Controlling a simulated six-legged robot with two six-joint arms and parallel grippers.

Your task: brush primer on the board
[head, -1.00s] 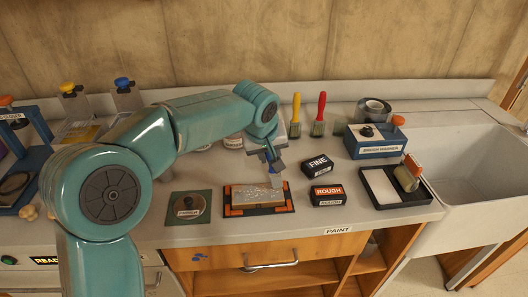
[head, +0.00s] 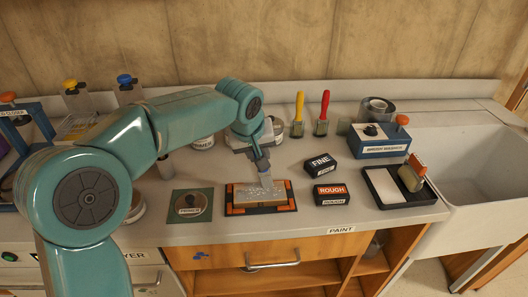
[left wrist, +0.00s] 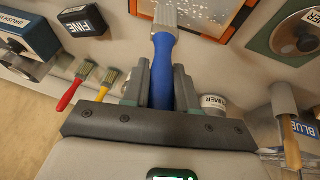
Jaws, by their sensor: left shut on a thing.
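My left gripper (head: 262,164) is shut on a blue-handled brush (left wrist: 162,70), pointing down at the board. The brush head (left wrist: 166,17) overlaps the board; I cannot tell whether the bristles press on it. The board (head: 248,194) lies flat in a black and orange holder (head: 235,211) at the counter's front. It has pale, speckled white patches over its top and bare wood along its near edge. A dish labelled PRIMER (head: 190,203) sits on a green mat left of the holder. My right gripper is not in view.
FINE (head: 320,164) and ROUGH (head: 330,194) blocks stand right of the holder. Yellow-handled (head: 298,108) and red-handled (head: 324,105) brushes stand behind. A blue brush washer (head: 378,143), a black tray (head: 385,200) and a sink (head: 475,165) are farther right.

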